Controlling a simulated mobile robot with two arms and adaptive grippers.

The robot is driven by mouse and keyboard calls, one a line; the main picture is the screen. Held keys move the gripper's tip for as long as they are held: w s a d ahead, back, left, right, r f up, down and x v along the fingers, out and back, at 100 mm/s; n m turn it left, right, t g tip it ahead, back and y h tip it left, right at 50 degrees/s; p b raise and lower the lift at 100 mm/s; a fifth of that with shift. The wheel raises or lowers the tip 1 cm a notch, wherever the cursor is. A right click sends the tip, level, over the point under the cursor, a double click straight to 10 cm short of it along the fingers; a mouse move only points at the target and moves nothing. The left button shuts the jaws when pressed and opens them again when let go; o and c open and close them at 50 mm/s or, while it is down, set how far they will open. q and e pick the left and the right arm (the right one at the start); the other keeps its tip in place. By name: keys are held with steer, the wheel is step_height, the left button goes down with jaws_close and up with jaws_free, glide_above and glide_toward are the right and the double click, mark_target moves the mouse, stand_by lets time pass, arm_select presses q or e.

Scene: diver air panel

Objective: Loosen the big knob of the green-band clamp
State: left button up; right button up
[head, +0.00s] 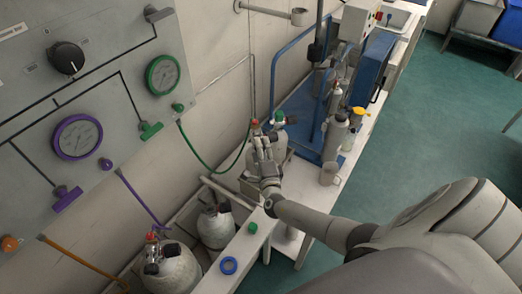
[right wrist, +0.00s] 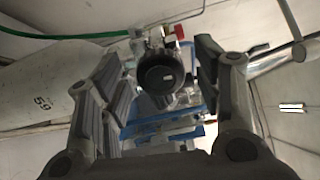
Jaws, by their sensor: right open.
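In the right wrist view, a big round black knob (right wrist: 160,76) faces the camera, in front of a metal clamp or valve body (right wrist: 148,43). My right gripper (right wrist: 158,72) is open, with one finger on each side of the knob and a visible gap on both sides. In the head view, my right gripper (head: 263,151) is at the cylinder tops by the wall and hides the knob. A green hose (head: 203,160) runs from the panel to this spot; its end also shows beside the clamp (right wrist: 80,36). I cannot make out the clamp's green band. My left gripper is not in view.
A small red knob (right wrist: 180,32) is close above the black knob. A pale cylinder (right wrist: 35,98) lies to the left in the wrist view. Other cylinders (head: 215,226) stand below the gauge panel (head: 105,95). A white bench (head: 312,222) is beside my right forearm.

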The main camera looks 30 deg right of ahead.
steer(key=v, duration=1.2)
